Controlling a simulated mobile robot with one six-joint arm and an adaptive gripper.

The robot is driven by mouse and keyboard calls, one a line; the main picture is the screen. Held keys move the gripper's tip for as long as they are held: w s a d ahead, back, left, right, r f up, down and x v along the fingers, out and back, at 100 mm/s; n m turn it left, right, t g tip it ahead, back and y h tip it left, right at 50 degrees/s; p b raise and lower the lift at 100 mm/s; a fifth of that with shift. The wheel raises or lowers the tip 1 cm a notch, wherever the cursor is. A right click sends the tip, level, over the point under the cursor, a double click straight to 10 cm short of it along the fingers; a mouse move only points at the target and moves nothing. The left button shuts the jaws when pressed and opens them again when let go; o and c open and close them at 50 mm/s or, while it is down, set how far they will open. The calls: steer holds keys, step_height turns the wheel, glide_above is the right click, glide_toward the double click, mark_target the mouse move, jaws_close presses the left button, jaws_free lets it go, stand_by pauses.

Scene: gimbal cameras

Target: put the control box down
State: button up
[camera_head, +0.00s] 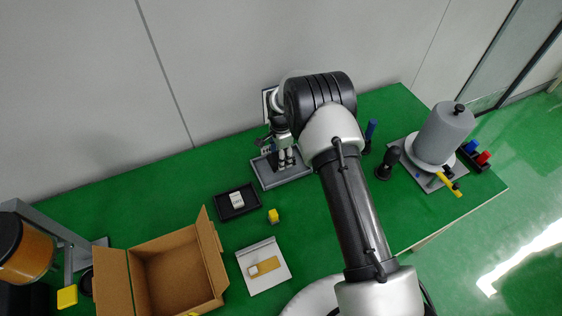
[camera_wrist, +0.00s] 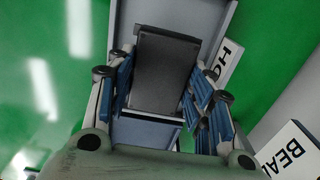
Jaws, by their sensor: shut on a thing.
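The control box (camera_wrist: 163,72) is a dark grey block in the wrist view. My gripper (camera_wrist: 158,92) is shut on it, with blue finger pads along its left and right sides. In the head view my gripper (camera_head: 286,157) points down over a grey tray (camera_head: 266,179) near the wall. The tray (camera_wrist: 214,18) also shows behind the box in the wrist view. The gap between box and tray cannot be judged. In the head view the box is mostly hidden by my gripper and cannot be made out clearly.
White lettered signs (camera_wrist: 290,152) stand beside the tray. A grey cylinder (camera_head: 444,133) and dark-handled tools (camera_head: 384,168) stand right.

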steer(key=shift+f, duration=1.6)
steer(key=shift+f+b, duration=0.25)
steer(key=shift+b, duration=0.2)
steer(key=o, duration=1.1)
steer(key=shift+r, duration=0.1)
steer(key=shift+o, duration=0.2)
